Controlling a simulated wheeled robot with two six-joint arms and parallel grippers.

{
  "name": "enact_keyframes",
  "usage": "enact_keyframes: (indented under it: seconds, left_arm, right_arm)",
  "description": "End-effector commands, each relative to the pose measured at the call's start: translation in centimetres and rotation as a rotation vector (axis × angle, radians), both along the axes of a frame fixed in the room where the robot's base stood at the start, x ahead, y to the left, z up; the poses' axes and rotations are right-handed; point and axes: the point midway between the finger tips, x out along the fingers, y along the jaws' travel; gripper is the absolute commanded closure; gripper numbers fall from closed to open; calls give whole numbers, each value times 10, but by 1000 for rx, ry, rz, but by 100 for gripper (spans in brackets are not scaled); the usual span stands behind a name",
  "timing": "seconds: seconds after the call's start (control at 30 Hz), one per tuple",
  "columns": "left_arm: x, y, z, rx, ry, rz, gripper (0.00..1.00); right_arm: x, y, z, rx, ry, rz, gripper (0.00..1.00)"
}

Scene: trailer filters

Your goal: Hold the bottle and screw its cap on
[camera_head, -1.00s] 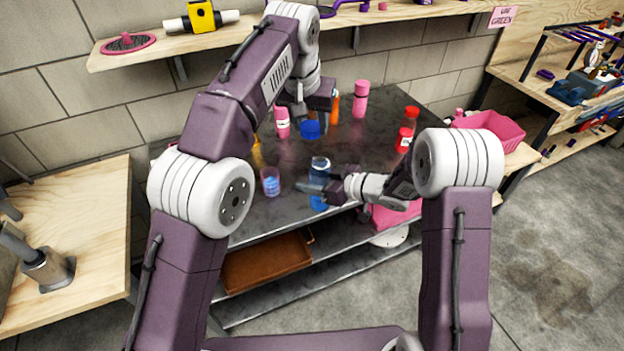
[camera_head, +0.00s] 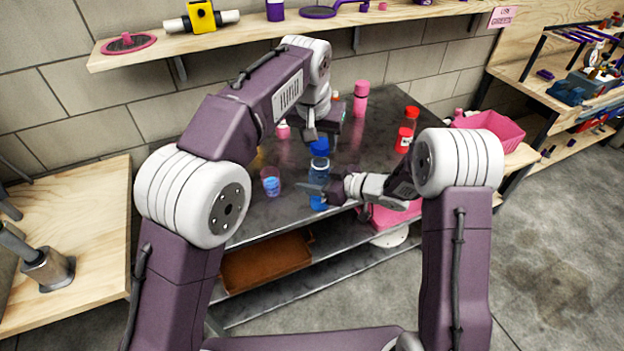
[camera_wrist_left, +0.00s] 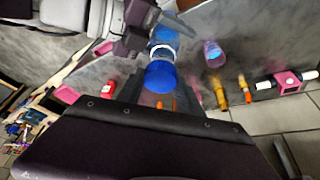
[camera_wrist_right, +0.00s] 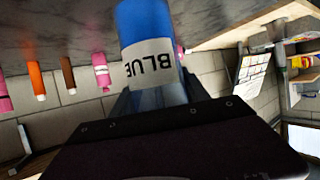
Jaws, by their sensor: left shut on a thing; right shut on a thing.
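The clear blue bottle (camera_head: 319,177) stands at the table's front, and its white label (camera_wrist_right: 149,62) reads BLUE in the right wrist view. My right gripper (camera_head: 322,190) is shut on the bottle from the side. My left gripper (camera_head: 318,139) is shut on the blue cap (camera_head: 319,148), directly above the bottle's top in the head view. In the left wrist view the cap (camera_wrist_left: 160,77) sits between the fingers, with the bottle (camera_wrist_left: 163,40) beyond it. I cannot tell whether cap and bottle touch; the bottle's mouth is hidden.
A clear cup-like container with blue contents (camera_head: 271,182) stands left of the bottle. A pink bin (camera_head: 490,130) is at the far right. The shelf (camera_head: 250,38) runs along the wall.

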Motion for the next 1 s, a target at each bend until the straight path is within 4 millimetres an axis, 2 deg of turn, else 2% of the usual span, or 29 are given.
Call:
enact_keyframes:
  seconds: [0.83,1.0]
  left_arm:
    - [-1,0,-3,-15,0,0,94]
    - [-2,0,-10,-14,2,0,94]
  right_arm:
    - [0,0,0,1,-1,0,100]
    - [0,0,0,1,-1,0,100]
